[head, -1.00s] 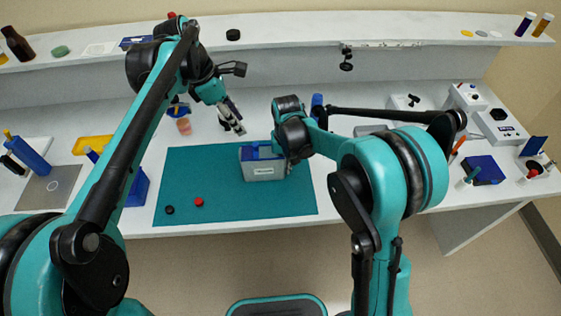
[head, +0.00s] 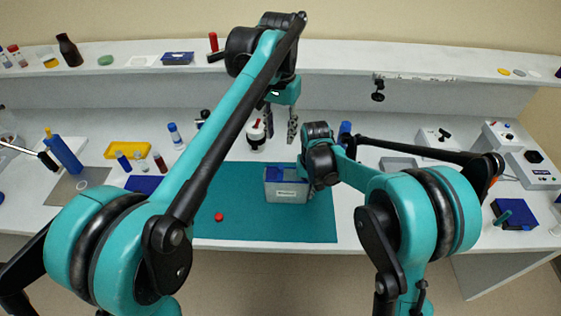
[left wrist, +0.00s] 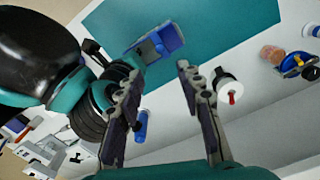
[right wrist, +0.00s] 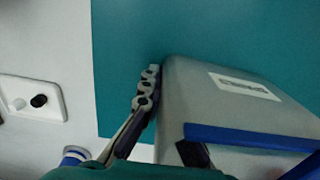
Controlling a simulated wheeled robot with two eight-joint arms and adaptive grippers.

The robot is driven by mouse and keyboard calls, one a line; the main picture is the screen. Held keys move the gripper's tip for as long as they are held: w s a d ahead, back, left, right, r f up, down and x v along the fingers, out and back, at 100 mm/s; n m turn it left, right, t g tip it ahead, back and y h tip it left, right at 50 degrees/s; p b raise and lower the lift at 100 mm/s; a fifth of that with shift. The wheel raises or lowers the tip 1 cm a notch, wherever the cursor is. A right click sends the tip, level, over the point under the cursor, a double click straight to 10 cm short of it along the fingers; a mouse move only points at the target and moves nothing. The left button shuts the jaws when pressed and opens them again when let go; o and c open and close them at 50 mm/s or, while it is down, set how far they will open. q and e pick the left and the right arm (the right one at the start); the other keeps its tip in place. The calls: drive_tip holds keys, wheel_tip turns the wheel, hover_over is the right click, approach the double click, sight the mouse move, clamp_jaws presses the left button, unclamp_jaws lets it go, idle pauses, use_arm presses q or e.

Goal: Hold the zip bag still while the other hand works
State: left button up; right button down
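The zip bag (head: 287,192), a grey boxy pouch with a blue rim and white label, stands on the teal mat (head: 270,229). It also shows in the left wrist view (left wrist: 150,50) and close up in the right wrist view (right wrist: 215,95). My right gripper (head: 304,175) is at the bag's right side. In the right wrist view one finger lies along the outside of the bag's wall, the other inside its mouth, with the wall between them. My left gripper (left wrist: 158,73) is open and empty, above the bench behind the bag.
A white bottle with a red tip (head: 256,134) stands beside my left gripper's fingers. A red cap (head: 219,217) lies on the mat. A yellow tray (head: 128,150) and tubes stand left; boxed instruments (head: 500,137) stand right. A shelf (head: 330,62) runs along the back.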

sight(280, 166)
use_arm(q)
drive_tip(key=shift+m, duration=0.4)
wheel_tip(280, 166, down, 12)
drive_tip(key=shift+r, duration=0.1)
clamp_jaws()
